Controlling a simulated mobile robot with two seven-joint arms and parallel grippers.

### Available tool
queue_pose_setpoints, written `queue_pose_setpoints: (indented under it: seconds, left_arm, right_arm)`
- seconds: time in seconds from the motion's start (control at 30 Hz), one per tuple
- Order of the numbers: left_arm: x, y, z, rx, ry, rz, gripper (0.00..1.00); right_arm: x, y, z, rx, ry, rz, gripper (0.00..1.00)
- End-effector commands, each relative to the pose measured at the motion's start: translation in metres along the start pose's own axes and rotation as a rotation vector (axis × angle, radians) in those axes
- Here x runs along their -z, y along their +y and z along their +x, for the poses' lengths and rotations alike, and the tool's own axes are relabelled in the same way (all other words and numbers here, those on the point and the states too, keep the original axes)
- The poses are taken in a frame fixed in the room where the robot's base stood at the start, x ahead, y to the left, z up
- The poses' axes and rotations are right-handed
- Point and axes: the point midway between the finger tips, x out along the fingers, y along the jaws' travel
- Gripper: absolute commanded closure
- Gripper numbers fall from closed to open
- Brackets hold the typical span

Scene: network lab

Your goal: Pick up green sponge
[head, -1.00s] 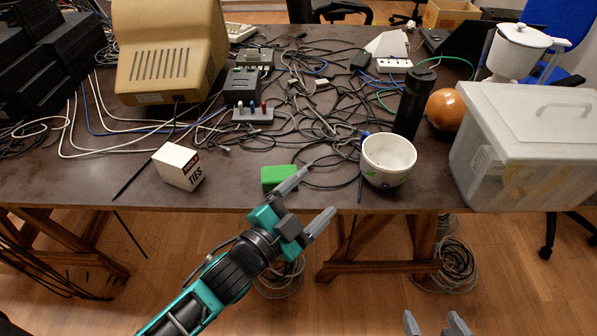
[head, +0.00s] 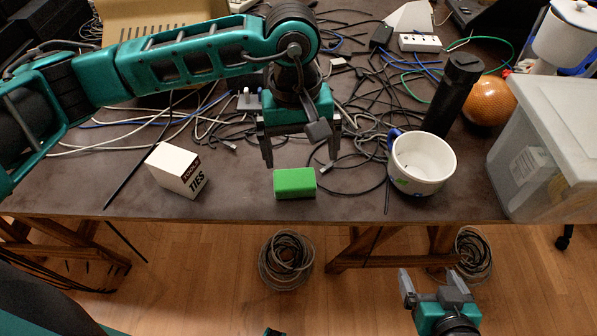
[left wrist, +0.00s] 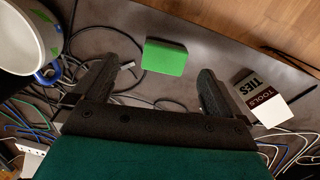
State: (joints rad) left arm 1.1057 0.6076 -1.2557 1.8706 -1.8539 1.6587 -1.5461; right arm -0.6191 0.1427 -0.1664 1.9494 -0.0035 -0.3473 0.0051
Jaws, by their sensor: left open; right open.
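The green sponge (head: 295,183) lies on the dark table near its front edge. My left gripper (head: 300,164) is open and points down, just behind and above the sponge in the head view. In the left wrist view the sponge (left wrist: 164,57) shows beyond and between the open fingertips (left wrist: 155,72), and nothing is held. My right gripper (head: 434,274) is open and empty, low in front of the table at the bottom right.
A white cable-ties box (head: 178,169) stands left of the sponge and a white cup (head: 422,163) right of it. Loose cables lie behind. A black cylinder (head: 454,95), orange ball (head: 489,101) and lidded bin (head: 552,150) are at right. The table's front strip is mostly clear.

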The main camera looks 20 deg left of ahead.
Motion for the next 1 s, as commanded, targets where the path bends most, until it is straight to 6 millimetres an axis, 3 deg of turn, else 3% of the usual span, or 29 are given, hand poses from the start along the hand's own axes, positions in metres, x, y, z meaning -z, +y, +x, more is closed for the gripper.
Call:
queue_pose_setpoints:
  seconds: [0.13,0.4,0.67,1.0]
  left_arm:
    - [0.016,-0.011,0.001,0.056,0.069,0.028,0.0]
    - [0.02,-0.014,0.05,0.058,0.068,0.029,0.0]
    - [0.023,-0.014,0.073,0.055,0.07,0.029,0.0]
    - [0.033,-0.015,0.117,0.054,0.067,0.029,0.0]
  right_arm:
    - [-0.001,0.0,0.0,0.0,0.0,0.0,0.08]
    - [-0.002,0.0,0.0,0.001,-0.002,0.0,0.08]
    - [-0.002,-0.001,0.0,0.002,-0.003,0.001,0.08]
    - [-0.002,-0.001,0.0,0.003,-0.002,0.0,0.08]
